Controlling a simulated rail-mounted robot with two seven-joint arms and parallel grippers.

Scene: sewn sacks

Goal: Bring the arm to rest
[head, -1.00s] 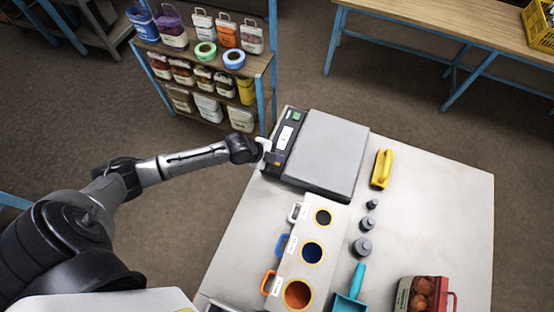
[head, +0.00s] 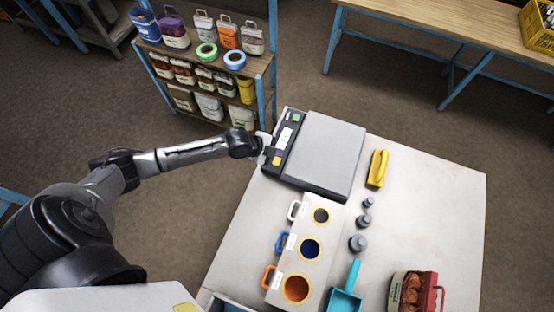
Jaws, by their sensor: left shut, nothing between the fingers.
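My left arm comes in from the left, and its gripper (head: 266,146) is at the left edge of the scale (head: 328,155), beside the panel with the green and yellow buttons. The gripper is small in view and partly hidden by its own wrist; it is shut with nothing in it. I cannot tell whether it touches the panel. My right gripper is not in view.
A stocked shelf (head: 205,45) stands behind.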

